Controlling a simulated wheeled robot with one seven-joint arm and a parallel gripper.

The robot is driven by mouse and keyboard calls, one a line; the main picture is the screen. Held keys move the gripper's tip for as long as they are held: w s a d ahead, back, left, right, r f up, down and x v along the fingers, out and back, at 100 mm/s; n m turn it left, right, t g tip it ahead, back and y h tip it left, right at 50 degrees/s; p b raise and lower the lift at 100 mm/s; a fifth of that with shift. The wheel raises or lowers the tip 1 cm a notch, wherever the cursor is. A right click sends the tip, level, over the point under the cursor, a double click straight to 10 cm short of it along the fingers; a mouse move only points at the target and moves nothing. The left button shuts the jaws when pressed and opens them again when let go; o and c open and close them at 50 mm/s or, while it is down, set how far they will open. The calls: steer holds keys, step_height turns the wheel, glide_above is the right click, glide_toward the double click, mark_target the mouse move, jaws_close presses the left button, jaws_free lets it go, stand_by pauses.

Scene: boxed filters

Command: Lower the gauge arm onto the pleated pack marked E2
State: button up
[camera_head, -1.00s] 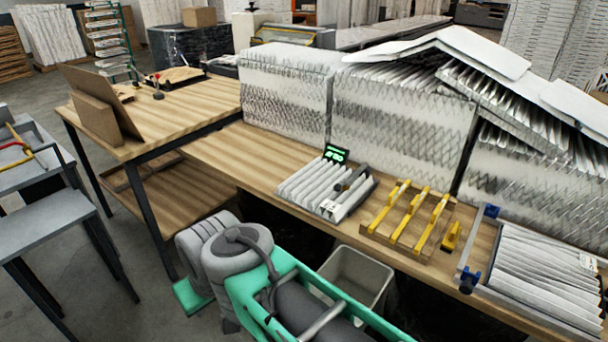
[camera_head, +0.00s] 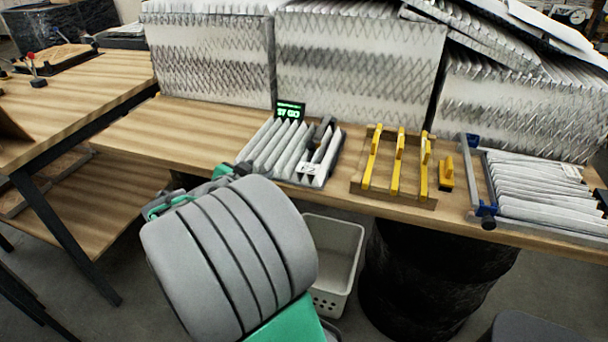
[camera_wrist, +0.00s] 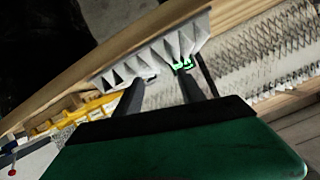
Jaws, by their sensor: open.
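The pleated pack marked E2 (camera_head: 272,148) lies on the bench in the head view, its white tag (camera_head: 308,169) at the front right corner. The dark grey gauge arm (camera_head: 322,130) stands at its right side and looks tilted up; its exact angle is unclear. A black display with green digits (camera_head: 290,110) stands behind the pack. In the wrist view my gripper (camera_wrist: 160,78) is open, its dark fingers apart and pointing toward the pleated pack (camera_wrist: 122,68) and the lit display (camera_wrist: 182,65). I see no contact. In the head view my arm hides most of the gripper.
A wooden rack with yellow bars (camera_head: 400,165) and a loose yellow block (camera_head: 446,173) are right of the pack. A blue-cornered frame with pleats (camera_head: 540,195) lies farther right. Tall filter stacks (camera_head: 355,60) line the back. A bin (camera_head: 335,250) stands below the front edge.

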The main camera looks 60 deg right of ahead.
mark_target(308, 148)
steer(key=s+d+m+h, duration=0.1)
steer(key=s+d, duration=0.1)
steer(key=s+d+m+g+h+b, duration=0.1)
steer(key=s+d+h, duration=0.1)
steer(key=d, duration=0.1)
steer(key=s+d+f+m+g+h+b, duration=0.1)
steer(key=s+d, duration=0.1)
steer(key=shift+s+d+h, duration=0.3)
steer(key=shift+s, duration=0.1)
steer(key=d, duration=0.2)
steer(key=d+p, duration=0.1)
steer(key=d, duration=0.1)
steer(key=d+p, duration=0.1)
steer(key=d, duration=0.1)
steer(key=shift+d+r, duration=0.3)
steer(key=shift+d, duration=0.05)
steer(key=shift+d+f, duration=0.1)
steer(key=shift+d, duration=0.35)
jaws_close()
